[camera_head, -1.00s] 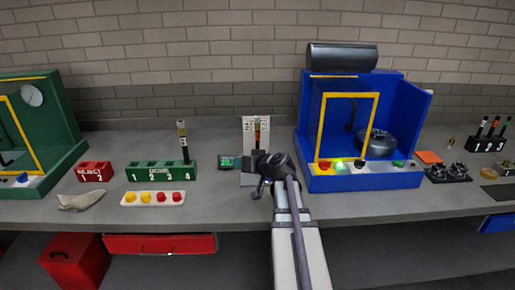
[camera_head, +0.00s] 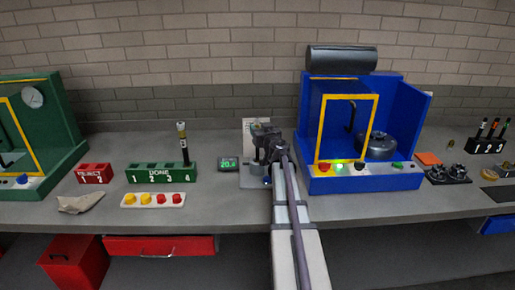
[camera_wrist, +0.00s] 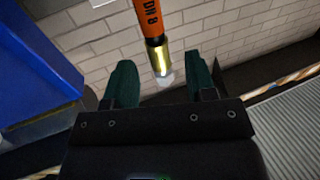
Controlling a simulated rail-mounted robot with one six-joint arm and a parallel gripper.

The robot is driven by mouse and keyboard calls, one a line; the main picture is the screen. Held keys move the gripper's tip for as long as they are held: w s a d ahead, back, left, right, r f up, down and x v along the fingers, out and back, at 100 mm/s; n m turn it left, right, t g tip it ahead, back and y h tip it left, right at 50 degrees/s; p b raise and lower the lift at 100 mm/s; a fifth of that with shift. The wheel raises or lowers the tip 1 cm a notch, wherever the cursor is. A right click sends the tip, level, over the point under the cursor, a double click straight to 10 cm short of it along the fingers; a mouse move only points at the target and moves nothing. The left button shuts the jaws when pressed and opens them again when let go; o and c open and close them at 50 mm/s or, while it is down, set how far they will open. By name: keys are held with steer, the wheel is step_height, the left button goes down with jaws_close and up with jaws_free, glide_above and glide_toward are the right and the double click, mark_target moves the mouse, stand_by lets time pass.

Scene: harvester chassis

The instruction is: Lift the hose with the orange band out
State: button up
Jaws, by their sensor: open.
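The hose with the orange band (camera_wrist: 148,18) shows at the top of the wrist view, with "DN 8" lettering and a brass end. My gripper (camera_wrist: 162,78) is open, with its two green fingers apart on either side of the line of the brass end. The brass end lies between or just beyond the fingertips; I cannot tell the depth. In the head view my gripper (camera_head: 265,142) is at the white-backed stand (camera_head: 250,124) and hides the hose there.
A small green display (camera_head: 228,164) stands left of the stand. Further left is the green DONE rack (camera_head: 162,172) with one upright hose (camera_head: 183,143) in slot 4. The blue machine (camera_head: 365,182) stands close on the right. A red REJECT rack (camera_head: 94,173) is at the left.

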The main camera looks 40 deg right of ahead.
steer(key=x, duration=0.4)
steer(key=shift+w+d, duration=0.1)
steer(key=shift+w, duration=0.2)
steer(key=shift+s, duration=0.1)
jaws_close()
